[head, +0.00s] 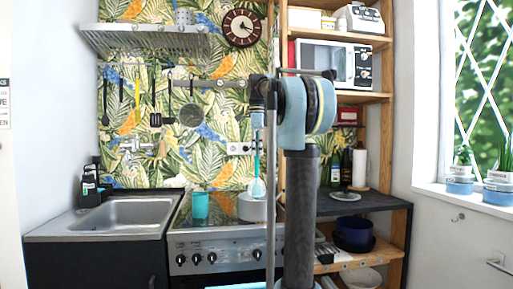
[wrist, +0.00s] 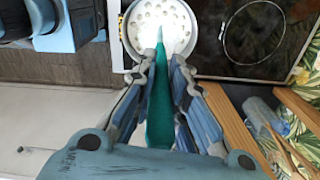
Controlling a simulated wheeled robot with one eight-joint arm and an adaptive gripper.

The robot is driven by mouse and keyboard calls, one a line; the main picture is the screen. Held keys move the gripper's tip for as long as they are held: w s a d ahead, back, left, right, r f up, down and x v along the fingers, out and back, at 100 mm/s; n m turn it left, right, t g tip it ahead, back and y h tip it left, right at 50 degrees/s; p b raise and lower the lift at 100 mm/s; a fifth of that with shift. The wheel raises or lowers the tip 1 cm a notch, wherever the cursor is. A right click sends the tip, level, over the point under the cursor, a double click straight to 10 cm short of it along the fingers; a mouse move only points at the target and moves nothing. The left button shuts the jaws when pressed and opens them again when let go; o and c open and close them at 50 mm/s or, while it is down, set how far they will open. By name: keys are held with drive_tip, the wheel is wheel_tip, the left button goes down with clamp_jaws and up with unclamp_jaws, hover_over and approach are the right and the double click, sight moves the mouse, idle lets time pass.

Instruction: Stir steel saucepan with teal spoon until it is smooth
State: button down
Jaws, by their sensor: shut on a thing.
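The steel saucepan (head: 253,210) stands on the hob at its right side. In the wrist view the saucepan (wrist: 126,38) is at the top, with pale round lumps inside. My gripper (wrist: 168,55) is shut on the teal spoon (wrist: 160,110), whose handle runs between the fingers. The spoon's far end is over or in the saucepan; glare hides its exact contact. In the head view the spoon (head: 257,178) hangs upright below my gripper (head: 257,125), its pale teal head at the saucepan's rim.
A teal cup (head: 200,205) stands on the hob left of the saucepan. A sink (head: 125,213) is further left. Wooden shelves (head: 397,130) with a microwave (head: 335,64) rise at the right. Utensils and a pan (head: 191,115) hang on the back wall.

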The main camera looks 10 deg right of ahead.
drive_tip(key=shift+f, duration=2.7)
drive_tip(key=shift+d, duration=0.1)
